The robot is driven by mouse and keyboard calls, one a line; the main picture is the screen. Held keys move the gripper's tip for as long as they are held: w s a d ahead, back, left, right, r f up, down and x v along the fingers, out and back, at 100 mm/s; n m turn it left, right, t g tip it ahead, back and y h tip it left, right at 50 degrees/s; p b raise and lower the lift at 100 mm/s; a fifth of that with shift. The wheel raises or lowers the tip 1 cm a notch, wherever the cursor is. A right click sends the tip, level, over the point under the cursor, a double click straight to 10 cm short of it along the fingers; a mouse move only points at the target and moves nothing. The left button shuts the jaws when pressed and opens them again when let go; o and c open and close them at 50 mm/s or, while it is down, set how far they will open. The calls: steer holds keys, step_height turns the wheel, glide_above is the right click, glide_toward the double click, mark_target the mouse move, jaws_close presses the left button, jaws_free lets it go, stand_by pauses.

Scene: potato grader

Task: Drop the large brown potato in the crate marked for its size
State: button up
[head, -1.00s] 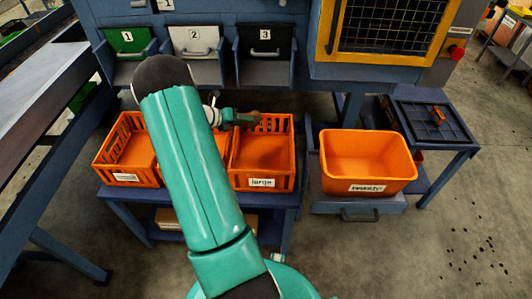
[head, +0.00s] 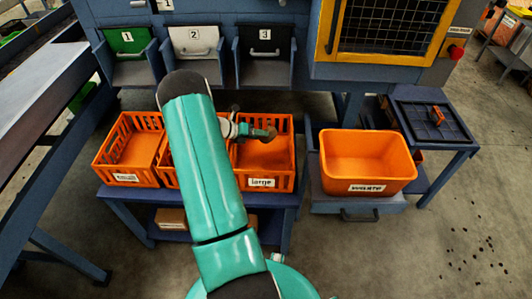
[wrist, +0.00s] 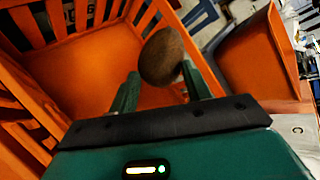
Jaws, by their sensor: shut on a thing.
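The large brown potato (wrist: 161,57) is held between the fingertips of my gripper (wrist: 158,85) in the wrist view. In the head view my gripper (head: 262,133) and the potato (head: 270,134) are over the crate labelled "large" (head: 263,184). That orange slatted crate also shows in the wrist view (wrist: 88,104), and the part of its floor in sight is bare. My gripper is shut on the potato. The potato appears above the crate floor; its exact height is hard to tell.
A left orange crate (head: 124,180) and a middle crate (head: 167,178), mostly hidden by my arm, stand on the same bench. An orange bin labelled "waste" (head: 368,160) stands to the right. Numbered chutes (head: 200,72) and the machine rise behind.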

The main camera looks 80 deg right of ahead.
steer(key=o, duration=1.4)
steer(key=shift+o, duration=0.2)
steer(key=shift+w, duration=0.15)
steer(key=v, duration=1.3)
steer(key=shift+a+r, duration=0.25)
steer(key=shift+w, duration=0.15)
